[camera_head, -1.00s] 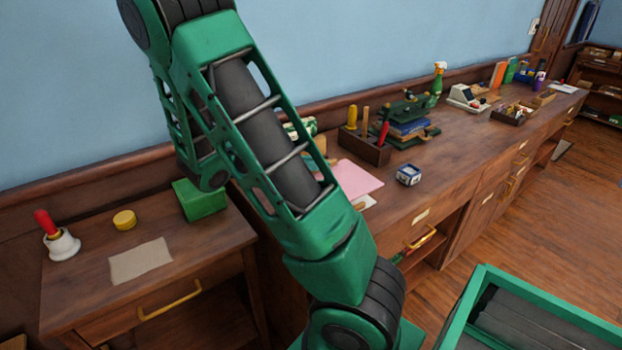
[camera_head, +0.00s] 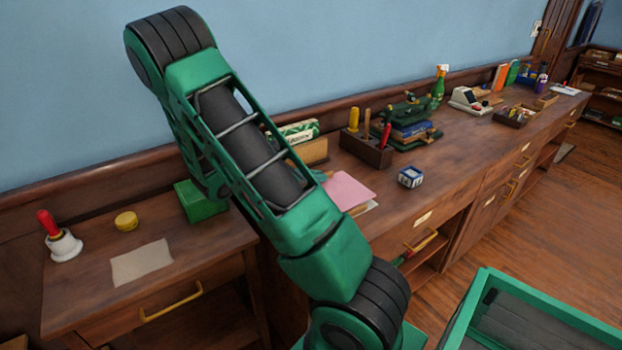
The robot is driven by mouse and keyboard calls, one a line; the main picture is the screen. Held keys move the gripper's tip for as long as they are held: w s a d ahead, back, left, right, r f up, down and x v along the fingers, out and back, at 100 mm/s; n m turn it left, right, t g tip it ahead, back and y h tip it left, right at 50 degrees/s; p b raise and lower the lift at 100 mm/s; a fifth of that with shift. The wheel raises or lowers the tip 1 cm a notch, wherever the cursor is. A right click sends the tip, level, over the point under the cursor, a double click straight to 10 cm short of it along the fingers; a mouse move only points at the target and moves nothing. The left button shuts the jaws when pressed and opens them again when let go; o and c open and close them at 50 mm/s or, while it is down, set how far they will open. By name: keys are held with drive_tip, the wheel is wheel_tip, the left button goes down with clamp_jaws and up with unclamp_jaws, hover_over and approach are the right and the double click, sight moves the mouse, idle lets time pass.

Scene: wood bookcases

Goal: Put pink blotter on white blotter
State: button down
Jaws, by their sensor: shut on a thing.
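The pink blotter (camera_head: 347,189) shows just right of my green arm, on or just above the long wooden counter; I cannot tell which. Its left part is hidden behind the arm. A white edge (camera_head: 370,206), likely the white blotter, shows under or beside its front right side; the rest is covered. My gripper is hidden behind my arm, so its fingers and their contact with the pink blotter cannot be seen.
A dark wooden tool holder (camera_head: 366,150) and a blue-white cube (camera_head: 410,177) stand close to the pink blotter. A green box (camera_head: 199,203), yellow tin (camera_head: 126,221), beige sheet (camera_head: 141,262) and red-handled bell (camera_head: 61,239) are at left. The counter's front middle is clear.

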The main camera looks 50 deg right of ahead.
drive_tip(key=c, duration=1.8)
unclamp_jaws()
drive_tip(key=shift+a, duration=0.1)
drive_tip(key=v, duration=1.2)
drive_tip(key=s+r+m+y, duration=0.2)
drive_tip(key=s+m+y, duration=0.6)
drive_tip(key=s+m, duration=0.5)
drive_tip(key=s+a+r+m+t+y, duration=0.1)
drive_tip(key=s+a+m, duration=0.2)
drive_tip(key=s+a+r+m+t+y, duration=0.1)
drive_tip(key=s+a+r+m+y, duration=0.1)
drive_tip(key=s+a+m, duration=0.1)
drive_tip(key=s+a+r+m+t+y, duration=0.1)
drive_tip(key=s+a+m+y, duration=0.1)
drive_tip(key=s+a, duration=0.2)
drive_tip(key=shift+s+a+r+m, duration=0.1)
drive_tip(key=shift+a+r+m, duration=0.3)
drive_tip(key=shift+a, duration=0.1)
